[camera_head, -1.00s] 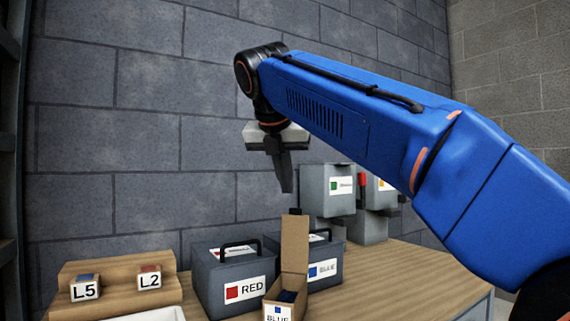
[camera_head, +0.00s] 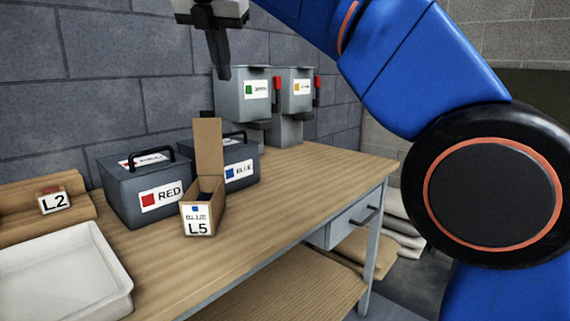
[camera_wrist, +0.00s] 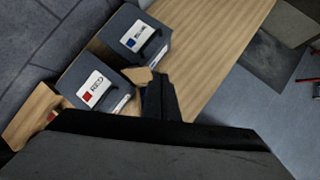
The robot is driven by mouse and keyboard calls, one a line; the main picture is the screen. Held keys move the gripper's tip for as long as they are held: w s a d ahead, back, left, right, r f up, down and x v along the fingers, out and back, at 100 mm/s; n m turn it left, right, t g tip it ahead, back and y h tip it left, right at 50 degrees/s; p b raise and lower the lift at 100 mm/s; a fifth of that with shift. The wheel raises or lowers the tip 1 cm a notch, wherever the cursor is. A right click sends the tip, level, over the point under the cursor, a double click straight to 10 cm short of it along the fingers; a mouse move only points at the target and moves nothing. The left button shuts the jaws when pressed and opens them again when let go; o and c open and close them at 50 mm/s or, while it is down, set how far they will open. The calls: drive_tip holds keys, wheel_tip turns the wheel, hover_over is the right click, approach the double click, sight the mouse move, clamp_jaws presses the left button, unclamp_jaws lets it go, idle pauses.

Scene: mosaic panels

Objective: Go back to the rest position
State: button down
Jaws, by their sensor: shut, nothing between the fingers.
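My gripper (camera_head: 223,75) is shut and empty in the head view, pointing down in the air above the workbench, with its upper part cut by the top edge. In the wrist view its dark fingers (camera_wrist: 158,98) hang over the bench beside the open cardboard box. My blue arm reaches in from the right of the head view.
The workbench (camera_head: 290,190) carries a RED box (camera_head: 135,200), a BLUE box (camera_head: 240,172), an open cardboard box labelled BLUE L5 (camera_head: 200,222), a white tray (camera_head: 110,270) and a wooden L2 rack (camera_head: 20,225). Grey dispensers (camera_head: 230,105) stand at the back. Bench right is clear.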

drive_tip(key=s+d+f+m, duration=0.1)
drive_tip(key=d+f+m, duration=0.4)
drive_tip(key=d, duration=0.5)
drive_tip(key=s+d+f+m+g, duration=0.1)
drive_tip(key=s+d+f+m, duration=0.1)
drive_tip(key=d+f+m, duration=0.55)
drive_tip(key=s+d+f+m, duration=0.1)
drive_tip(key=d+f+m, duration=0.25)
drive_tip(key=d, duration=0.75)
drive_tip(key=s+d+f+m, duration=0.5)
drive_tip(key=s+f, duration=0.2)
drive_tip(key=f, duration=0.3)
drive_tip(key=s+d+f+m, duration=0.5)
drive_tip(key=s+f+m, duration=0.1)
drive_tip(key=f, duration=0.5)
drive_tip(key=s+d+f+m+g, duration=0.1)
drive_tip(key=s+d+f+m, duration=0.4)
drive_tip(key=s+f, duration=0.3)
wheel_tip(320, 180, down, 3)
drive_tip(key=shift+s+d+f+m, duration=0.15)
drive_tip(key=shift+s+m, duration=0.2)
drive_tip(key=shift+m, duration=0.35)
